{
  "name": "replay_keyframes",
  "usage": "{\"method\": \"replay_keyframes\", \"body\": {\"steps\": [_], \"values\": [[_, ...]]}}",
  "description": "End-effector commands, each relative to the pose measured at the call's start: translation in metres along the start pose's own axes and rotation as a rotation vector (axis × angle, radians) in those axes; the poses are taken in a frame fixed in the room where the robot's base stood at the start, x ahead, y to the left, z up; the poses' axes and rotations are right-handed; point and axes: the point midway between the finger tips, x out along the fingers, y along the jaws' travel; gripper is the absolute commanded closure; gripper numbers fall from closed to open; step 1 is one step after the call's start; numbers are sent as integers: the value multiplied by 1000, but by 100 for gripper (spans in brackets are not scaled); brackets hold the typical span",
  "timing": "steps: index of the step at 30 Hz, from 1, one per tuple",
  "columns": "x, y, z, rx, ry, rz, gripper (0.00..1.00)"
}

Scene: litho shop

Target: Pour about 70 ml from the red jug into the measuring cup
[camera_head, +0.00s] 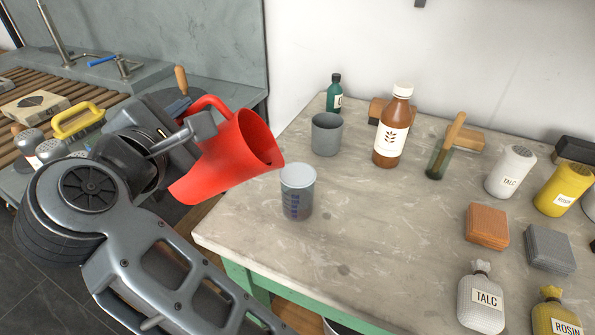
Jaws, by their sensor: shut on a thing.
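The red jug (222,160) is tilted to the right, its mouth toward the measuring cup. My gripper (205,124) is shut on the jug at its handle side and holds it up at the table's left edge. The measuring cup (298,192) stands upright on the table, clear-walled with dark markings, just right of and below the jug's lip. Its lower part looks darker; I cannot tell how much liquid it holds. No stream shows between jug and cup. The jug's contents are hidden.
On the stone-topped table (365,260), a grey cup (327,134) and a brown bottle (391,130) stand behind the measuring cup. Talc (510,172) and rosin containers and blocks (487,226) fill the right. The table's front middle is clear. A sink bench (150,75) is at left.

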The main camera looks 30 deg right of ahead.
Motion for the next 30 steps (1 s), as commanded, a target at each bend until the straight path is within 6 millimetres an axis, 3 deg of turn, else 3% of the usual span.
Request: {"method": "replay_keyframes", "body": {"steps": [30], "values": [[-2,6,14,87,17,3,100]]}}
